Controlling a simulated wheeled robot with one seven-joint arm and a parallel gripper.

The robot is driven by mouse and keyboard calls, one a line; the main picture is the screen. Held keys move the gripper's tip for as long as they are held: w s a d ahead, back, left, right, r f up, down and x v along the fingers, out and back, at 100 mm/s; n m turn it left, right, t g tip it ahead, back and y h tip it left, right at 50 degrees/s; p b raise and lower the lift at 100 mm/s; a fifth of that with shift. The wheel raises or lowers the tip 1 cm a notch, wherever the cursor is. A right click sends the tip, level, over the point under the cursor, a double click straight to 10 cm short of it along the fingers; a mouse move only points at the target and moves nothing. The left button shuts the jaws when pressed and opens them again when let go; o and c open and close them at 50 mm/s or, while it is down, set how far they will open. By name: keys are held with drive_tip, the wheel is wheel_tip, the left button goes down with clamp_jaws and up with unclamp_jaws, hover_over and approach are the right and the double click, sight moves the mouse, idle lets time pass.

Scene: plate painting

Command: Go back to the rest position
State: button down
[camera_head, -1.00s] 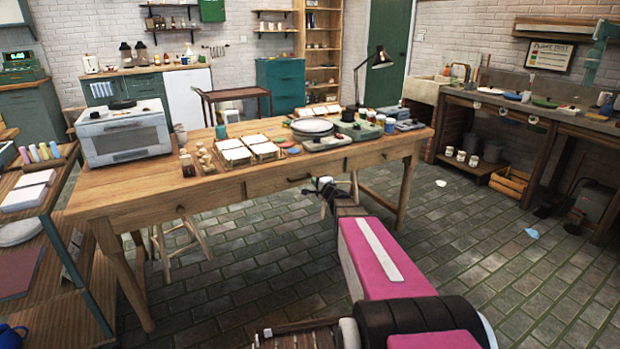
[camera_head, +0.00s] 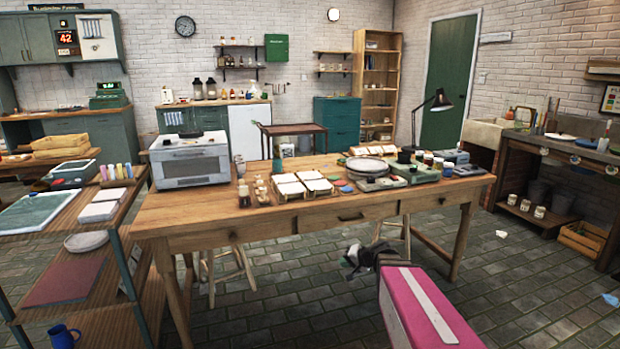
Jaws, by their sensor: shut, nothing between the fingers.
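My pink arm reaches in from the bottom right. My gripper (camera_head: 352,262) is at its far end, small and dark, in front of the wooden work table (camera_head: 190,218) and below its top edge. It appears shut and holds nothing that I can see. It is apart from the things on the table; the fingertips are too small to make out well.
A shelf unit (camera_head: 125,262) with a blue mug (camera_head: 63,336) stands at left. The tiled floor (camera_head: 530,280) at right is largely clear.

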drive_tip(key=s+d+f+n+g+h, duration=0.2)
drive_tip(key=s+g+h, duration=0.1)
drive_tip(key=s, duration=0.5)
drive_tip(key=s+d+f+n+g+h, duration=0.1)
drive_tip(key=s+d+f+g+h, duration=0.2)
drive_tip(key=s, duration=0.5)
drive_tip(key=g+h, duration=0.1)
drive_tip(key=h, duration=0.1)
drive_tip(key=shift+s+d+n+h, duration=0.15)
drive_tip(key=shift+d+n+h, duration=0.15)
drive_tip(key=shift+n+h, duration=0.1)
drive_tip(key=shift+f, duration=0.1)
